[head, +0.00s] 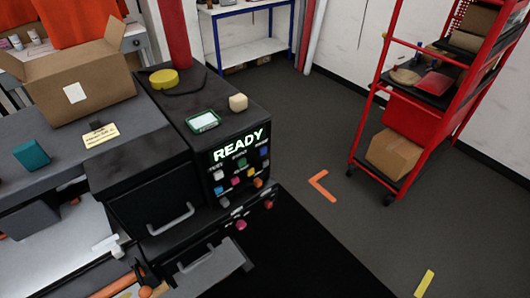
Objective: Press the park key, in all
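A black machine has a front panel with a lit display (238,145) reading READY. Below the display are several small coloured keys (238,180) in rows, among them white, green, blue, red, pink, yellow and orange. Small labels sit above some keys, but they are too small to read, so I cannot tell which is the park key. A pink knob (241,225) and a red one (268,204) sit lower, beneath the panel.
On the machine's top lie a green-rimmed tray (203,121), a cream block (238,103) and a yellow roll (164,79). An open cardboard box (85,85) and a teal block (31,155) are at left. A red shelf cart (400,120) stands right.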

